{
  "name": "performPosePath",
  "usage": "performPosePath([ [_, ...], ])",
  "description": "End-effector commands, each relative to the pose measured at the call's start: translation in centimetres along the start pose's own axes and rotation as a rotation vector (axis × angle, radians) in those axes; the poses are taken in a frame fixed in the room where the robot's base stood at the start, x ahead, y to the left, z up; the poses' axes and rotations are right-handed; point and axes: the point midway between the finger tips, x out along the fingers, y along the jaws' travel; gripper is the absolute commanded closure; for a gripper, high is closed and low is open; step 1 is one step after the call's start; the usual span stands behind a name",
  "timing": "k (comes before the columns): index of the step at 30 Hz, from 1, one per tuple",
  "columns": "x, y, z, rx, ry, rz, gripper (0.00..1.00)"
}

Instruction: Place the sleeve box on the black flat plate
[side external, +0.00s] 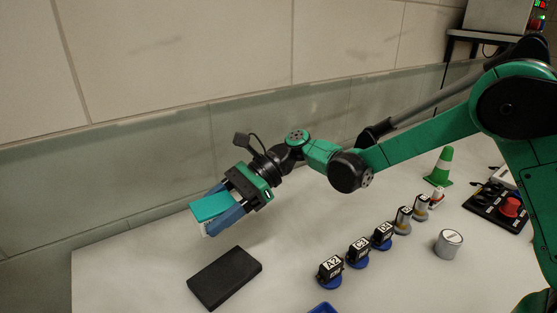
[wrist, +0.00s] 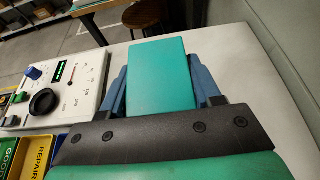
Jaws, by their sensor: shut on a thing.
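The sleeve box is a teal box with a pale lower side, and it shows in the side external view (side external: 211,206) at the left. My gripper (side external: 226,216) is shut on it, with blue fingers along its sides. The wrist view shows the box (wrist: 162,75) between the two blue fingers of my gripper (wrist: 160,88). The black flat plate (side external: 225,277) lies on the white table in the side external view. The held box is above the table, up and slightly left of the plate in the picture. The plate cannot be made out in the wrist view.
Labelled black blocks on blue bases (side external: 331,271) stand in a row right of the plate. A grey cylinder (side external: 448,243), a green cone (side external: 440,166) and a control box with a red button (side external: 510,207) are farther right. A glass panel (side external: 120,180) runs behind the table.

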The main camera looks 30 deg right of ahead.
Motion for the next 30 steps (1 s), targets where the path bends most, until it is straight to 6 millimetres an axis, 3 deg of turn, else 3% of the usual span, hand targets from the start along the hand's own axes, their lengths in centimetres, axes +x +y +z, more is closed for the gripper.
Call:
performPosePath([
  [3, 1.4, 0.0, -3.2, 0.0, 0.0, 0.0, 0.95],
  [9, 2.7, 0.0, -6.5, 0.0, 0.0, 0.0, 0.95],
  [22, 4.3, 0.0, -10.4, 0.0, 0.0, 0.0, 0.95],
  [30, 4.4, 0.0, -10.7, 0.0, 0.0, 0.0, 0.95],
])
